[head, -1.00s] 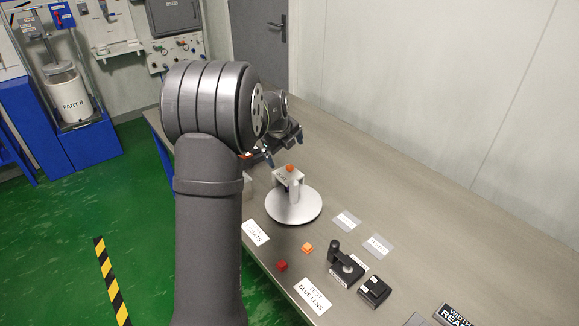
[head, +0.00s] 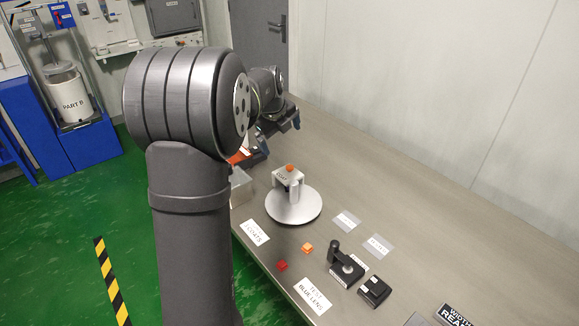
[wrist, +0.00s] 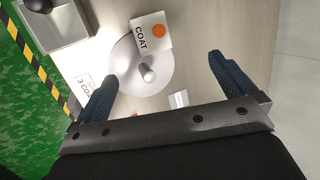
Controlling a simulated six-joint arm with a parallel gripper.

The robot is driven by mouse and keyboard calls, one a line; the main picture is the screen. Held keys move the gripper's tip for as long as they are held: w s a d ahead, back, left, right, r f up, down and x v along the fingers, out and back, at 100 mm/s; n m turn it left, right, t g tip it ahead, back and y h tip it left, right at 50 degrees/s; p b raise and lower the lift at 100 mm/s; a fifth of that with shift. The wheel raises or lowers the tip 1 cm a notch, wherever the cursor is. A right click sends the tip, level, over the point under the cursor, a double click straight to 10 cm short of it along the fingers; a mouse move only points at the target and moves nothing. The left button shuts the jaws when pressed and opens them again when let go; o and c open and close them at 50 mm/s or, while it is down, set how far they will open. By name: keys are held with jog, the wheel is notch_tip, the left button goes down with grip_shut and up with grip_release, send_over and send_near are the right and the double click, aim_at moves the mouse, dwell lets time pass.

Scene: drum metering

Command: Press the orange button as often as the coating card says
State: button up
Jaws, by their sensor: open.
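The orange button (head: 289,167) sits on top of a white block marked COAT, on a stand with a round silver base (head: 292,208). The wrist view shows the same button (wrist: 158,31) and block from above. The coating card (head: 255,233) lies on the table beside the base. In the wrist view the card (wrist: 84,90) reads "3 CO…", the rest hidden by a finger. My gripper (wrist: 160,72) is open and empty, its blue fingers wide apart. In the head view my gripper (head: 282,134) is beyond the stand, apart from the button.
A red block (head: 282,265), a small orange block (head: 307,248), a "blue lens" card (head: 312,296) and a black lever device (head: 345,265) lie nearer.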

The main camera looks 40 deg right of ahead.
jog(key=shift+v, duration=1.1)
